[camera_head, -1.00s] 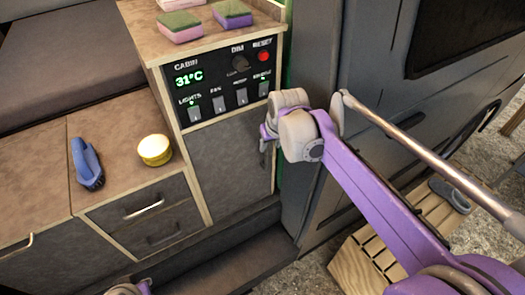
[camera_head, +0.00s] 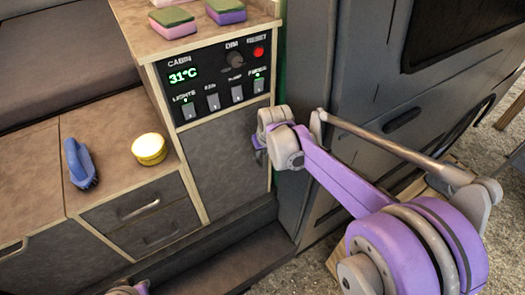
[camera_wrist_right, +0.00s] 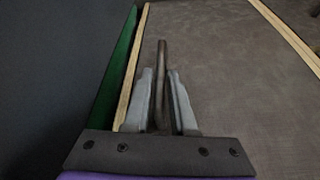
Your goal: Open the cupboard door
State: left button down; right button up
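The cupboard door (camera_head: 226,163) is the grey-brown panel below the control panel and looks closed in its pale wooden frame. Its dark upright bar handle (camera_wrist_right: 162,75) shows in the right wrist view, near the door's frame-side edge. My right gripper (camera_wrist_right: 162,98) has one finger on each side of the bar and appears shut on it. In the head view my right gripper (camera_head: 260,155) is at the door's right edge, and my wrist hides most of the handle. Only a bit of my left gripper (camera_head: 130,288) shows at the bottom edge; its fingers cannot be made out.
The control panel (camera_head: 213,80) with switches sits above the door, with sponges (camera_head: 173,22) on top. A blue brush (camera_head: 80,163) and a yellow round tub (camera_head: 149,149) rest on the lower counter (camera_head: 108,125). A drawer (camera_head: 140,205) is left of the door. A dark step lies below.

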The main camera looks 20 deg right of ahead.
grip_shut()
dwell(1.1)
